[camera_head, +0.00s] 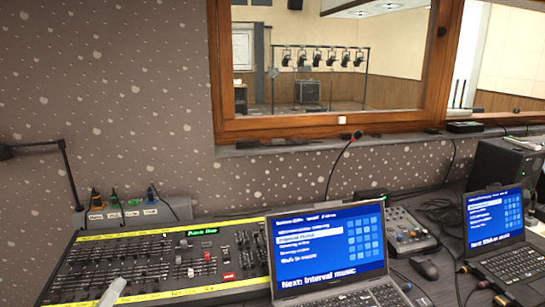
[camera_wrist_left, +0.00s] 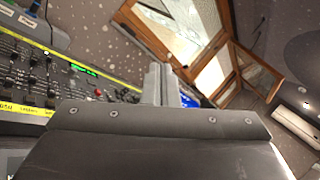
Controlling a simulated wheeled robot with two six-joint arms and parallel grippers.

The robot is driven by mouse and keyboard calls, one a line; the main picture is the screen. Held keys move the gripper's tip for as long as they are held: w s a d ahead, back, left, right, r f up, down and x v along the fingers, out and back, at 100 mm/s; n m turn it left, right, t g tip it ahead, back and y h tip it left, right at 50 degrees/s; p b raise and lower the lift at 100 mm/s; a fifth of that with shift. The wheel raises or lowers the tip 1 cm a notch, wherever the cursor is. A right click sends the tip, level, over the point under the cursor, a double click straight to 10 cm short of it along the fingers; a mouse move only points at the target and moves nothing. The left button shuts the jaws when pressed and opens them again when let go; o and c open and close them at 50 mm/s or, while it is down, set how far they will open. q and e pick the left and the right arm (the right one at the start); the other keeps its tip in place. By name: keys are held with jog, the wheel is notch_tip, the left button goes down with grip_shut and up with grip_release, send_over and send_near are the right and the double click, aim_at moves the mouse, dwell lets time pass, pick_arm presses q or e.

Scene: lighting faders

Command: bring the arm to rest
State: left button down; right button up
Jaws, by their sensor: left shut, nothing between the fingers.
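My left gripper (camera_head: 113,291) comes in at the bottom left of the head view, in front of the lower edge of the fader desk (camera_head: 150,262). Its light grey fingers are shut with nothing between them. In the left wrist view the closed fingers (camera_wrist_left: 162,84) stand up beyond the dark gripper body, with the fader desk (camera_wrist_left: 30,75) to their left. I cannot tell whether the fingertips touch the desk. My right gripper is not in view.
A laptop (camera_head: 330,245) stands right of the desk, with a gooseneck microphone (camera_head: 356,137) behind it. A small mixer (camera_head: 408,230), a mouse (camera_head: 425,268) and a second laptop (camera_head: 497,228) are farther right. A desk lamp (camera_head: 68,165) stands at left. A window (camera_head: 330,70) is behind.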

pick_arm(q)
jog(key=s+a+f+n+g+y, duration=0.4)
jog(key=n+y, duration=0.3)
jog(key=n, duration=0.5)
jog(key=s+a+f+n+g+y, duration=0.2)
jog(key=s+a+f+n+y, duration=0.35)
jog(key=n, duration=0.55)
jog(key=s+d+f+n+g, duration=0.1)
jog(key=s+f+n+g, duration=0.1)
jog(key=f, duration=0.1)
jog(key=s+f+n+g, duration=0.2)
jog(key=f, duration=0.2)
jog(key=s+d+f+n+g, duration=0.1)
jog(key=s+f+n+g, duration=0.1)
jog(key=f, duration=0.1)
jog(key=shift+s+d+f+g+h, duration=0.3)
jog(key=shift+d+h, duration=0.05)
jog(key=s+d+f+n+g+h, duration=0.45)
jog(key=s+d, duration=0.25)
jog(key=s, duration=0.3)
notch_tip(320, 180, down, 24)
jog(key=a+g, duration=0.2)
jog(key=s+d+f+p, duration=0.1)
jog(key=s+f, duration=1.3)
jog(key=f, duration=0.1)
jog(key=shift+s+m+g+p, duration=0.2)
jog(key=shift+m+g+p, duration=0.15)
jog(key=shift+m, duration=0.1)
